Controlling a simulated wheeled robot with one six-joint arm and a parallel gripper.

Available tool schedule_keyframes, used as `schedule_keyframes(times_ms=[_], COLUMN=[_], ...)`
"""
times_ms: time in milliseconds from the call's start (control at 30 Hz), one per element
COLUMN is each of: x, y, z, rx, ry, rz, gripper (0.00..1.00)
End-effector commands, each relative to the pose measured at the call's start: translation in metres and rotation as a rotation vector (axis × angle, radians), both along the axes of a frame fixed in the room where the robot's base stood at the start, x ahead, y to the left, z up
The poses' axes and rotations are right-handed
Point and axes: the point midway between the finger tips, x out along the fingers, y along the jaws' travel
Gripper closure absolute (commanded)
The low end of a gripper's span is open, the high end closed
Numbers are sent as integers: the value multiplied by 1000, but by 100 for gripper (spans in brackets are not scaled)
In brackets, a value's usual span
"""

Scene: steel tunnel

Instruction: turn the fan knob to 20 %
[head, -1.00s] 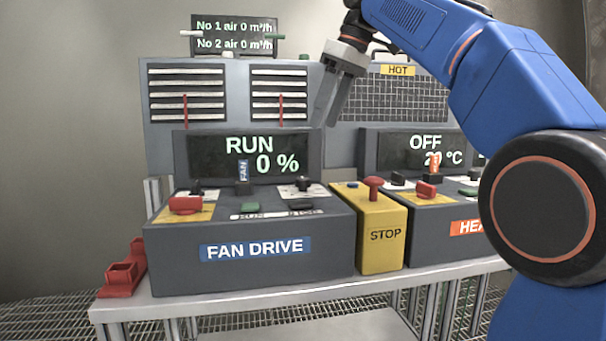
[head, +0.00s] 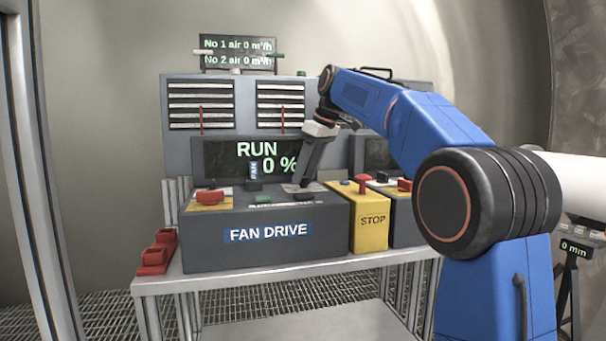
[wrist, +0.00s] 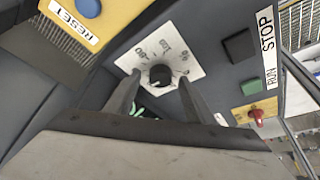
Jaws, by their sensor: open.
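The fan knob (wrist: 160,76) is a small round black knob on a white dial plate (wrist: 145,50) with printed numbers, seen in the wrist view. My gripper (wrist: 159,84) is open, with one finger on each side of the knob; I cannot tell whether they touch it. In the head view my gripper (head: 304,182) reaches down to the right part of the top of the grey FAN DRIVE box (head: 215,250), and its fingers hide the knob. The display (head: 225,160) on the box reads RUN and 0 %.
A green button (wrist: 251,88) and a dark button lie beside the RUN/STOP strip (wrist: 267,50). The yellow STOP box (head: 371,235) with a red button (head: 363,182) stands close right of the fan box. A red switch (head: 209,196) sits at the left.

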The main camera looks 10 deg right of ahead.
Motion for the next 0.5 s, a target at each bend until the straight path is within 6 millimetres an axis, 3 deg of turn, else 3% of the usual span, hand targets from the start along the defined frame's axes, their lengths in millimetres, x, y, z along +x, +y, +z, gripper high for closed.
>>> schedule_keyframes(times_ms=[300, 467, 500], x=[2, 2, 2], y=[0, 0, 0], z=[-2, -1, -1], rx=[0, 0, 0], ry=[-1, -1, -2], rz=[1, 1, 1], gripper=[51, 89, 92])
